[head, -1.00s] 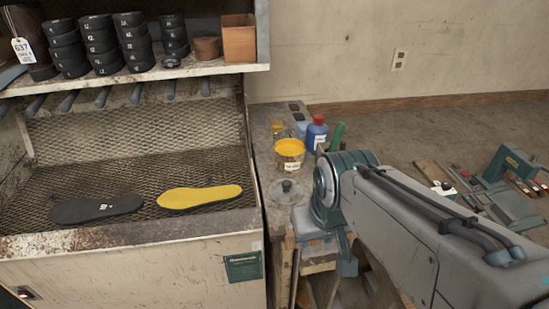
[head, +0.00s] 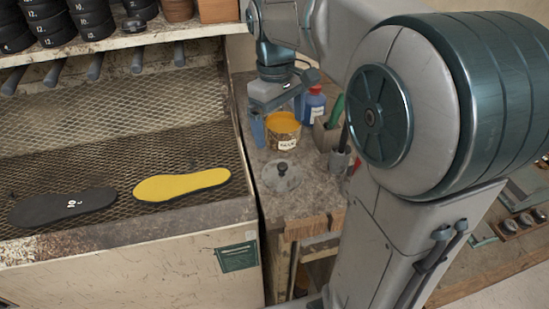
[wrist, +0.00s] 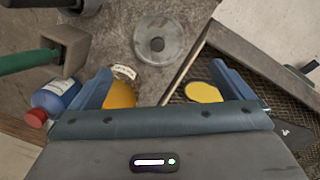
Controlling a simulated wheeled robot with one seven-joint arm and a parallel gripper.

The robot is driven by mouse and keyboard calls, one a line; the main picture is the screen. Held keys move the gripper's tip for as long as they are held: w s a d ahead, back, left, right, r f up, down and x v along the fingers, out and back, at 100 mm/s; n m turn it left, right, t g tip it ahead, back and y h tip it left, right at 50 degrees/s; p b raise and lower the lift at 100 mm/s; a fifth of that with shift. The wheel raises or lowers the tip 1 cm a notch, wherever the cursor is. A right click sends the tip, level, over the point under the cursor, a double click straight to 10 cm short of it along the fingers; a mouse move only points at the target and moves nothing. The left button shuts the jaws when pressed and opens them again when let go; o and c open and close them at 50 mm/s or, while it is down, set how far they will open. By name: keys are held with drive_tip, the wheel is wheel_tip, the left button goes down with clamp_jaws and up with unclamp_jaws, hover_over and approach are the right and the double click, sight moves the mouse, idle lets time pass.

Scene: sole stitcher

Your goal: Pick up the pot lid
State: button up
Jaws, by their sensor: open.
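The pot lid (head: 282,176) is a flat grey disc with a dark knob, lying on the worn bench in front of the yellow glue pot (head: 284,124). It also shows at the top middle of the wrist view (wrist: 158,40). My gripper (head: 280,118) is above the bench near the pot, behind the lid in the head view. In the wrist view my gripper (wrist: 160,82) has its two blue fingers wide apart with nothing held between them. The pot (wrist: 122,92) is partly hidden by the left finger there.
A blue bottle with a red cap (head: 313,104) and a holder with a green handle (head: 328,132) stand right of the pot. Left is a mesh-floored booth with a black sole (head: 62,207) and a yellow sole (head: 182,184). The bench around the lid is clear.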

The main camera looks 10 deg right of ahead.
hover_over(282, 164)
wheel_tip(282, 164, down, 8)
drive_tip(key=shift+a+r, duration=0.1)
drive_tip(key=shift+a, duration=0.05)
drive_tip(key=shift+s+f, duration=0.1)
drive_tip(key=shift+f, duration=2.9)
drive_tip(key=c, duration=0.6)
